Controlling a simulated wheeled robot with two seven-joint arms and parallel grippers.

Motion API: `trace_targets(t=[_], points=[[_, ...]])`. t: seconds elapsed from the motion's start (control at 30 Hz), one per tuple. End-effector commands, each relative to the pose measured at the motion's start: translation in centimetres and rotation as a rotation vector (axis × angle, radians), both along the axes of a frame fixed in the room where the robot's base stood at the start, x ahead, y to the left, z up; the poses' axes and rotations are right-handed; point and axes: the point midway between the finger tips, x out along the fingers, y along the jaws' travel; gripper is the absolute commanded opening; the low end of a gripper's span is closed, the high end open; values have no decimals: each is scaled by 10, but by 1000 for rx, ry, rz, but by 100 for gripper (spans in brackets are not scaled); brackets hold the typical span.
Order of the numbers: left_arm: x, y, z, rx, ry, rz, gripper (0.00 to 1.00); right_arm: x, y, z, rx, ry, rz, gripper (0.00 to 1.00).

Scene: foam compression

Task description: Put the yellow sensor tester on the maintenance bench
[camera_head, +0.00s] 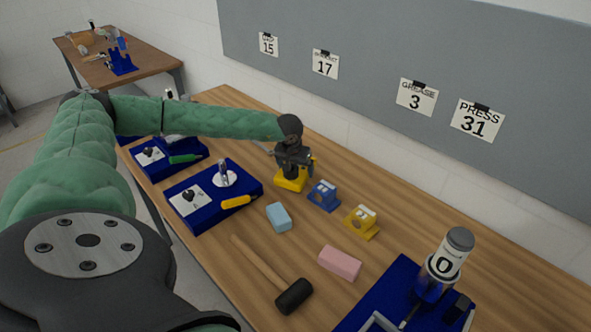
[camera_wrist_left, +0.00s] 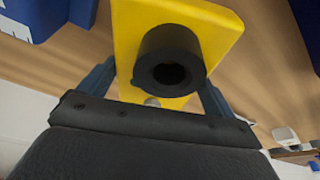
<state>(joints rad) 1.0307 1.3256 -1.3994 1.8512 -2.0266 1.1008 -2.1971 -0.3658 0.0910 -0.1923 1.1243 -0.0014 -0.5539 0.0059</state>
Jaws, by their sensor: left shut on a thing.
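My left gripper (camera_head: 292,165) reaches in from the left over the wooden bench (camera_head: 490,245). It is shut on a yellow device (camera_head: 290,183) with a flat yellow base, probably the sensor tester. In the left wrist view this yellow device (camera_wrist_left: 215,22) has a black round tube with a dark hole facing the camera, and the fingers (camera_wrist_left: 160,90) lie on either side of it. I cannot tell whether its base touches the bench. Another yellow block-like device (camera_head: 362,221) stands on the bench to the right. My right gripper is not in view.
A blue device (camera_head: 323,195) stands close to the held one. Blue trays (camera_head: 212,190) lie left. A light-blue block (camera_head: 278,217), pink block (camera_head: 340,263), hammer (camera_head: 293,296) and blue-based press (camera_head: 395,290) lie nearer. Another table (camera_head: 150,58) stands far left.

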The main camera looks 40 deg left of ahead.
Motion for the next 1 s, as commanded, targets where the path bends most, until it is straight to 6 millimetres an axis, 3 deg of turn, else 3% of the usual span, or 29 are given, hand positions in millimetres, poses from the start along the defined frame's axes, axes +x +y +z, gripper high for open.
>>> trace_targets(t=[0.23, 0.63, 0.67, 0.7, 1.0], points=[[1, -1, -16, 0, -1, -1, 53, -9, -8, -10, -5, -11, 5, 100], [1, 0, -19, 0, -2, -1, 53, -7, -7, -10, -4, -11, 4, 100], [0, 0, -19, 1, -1, -1, 97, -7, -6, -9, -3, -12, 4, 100], [0, 0, -19, 1, -1, -1, 100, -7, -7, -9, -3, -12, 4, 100], [0, 0, -17, 1, -1, -1, 100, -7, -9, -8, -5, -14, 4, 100]])
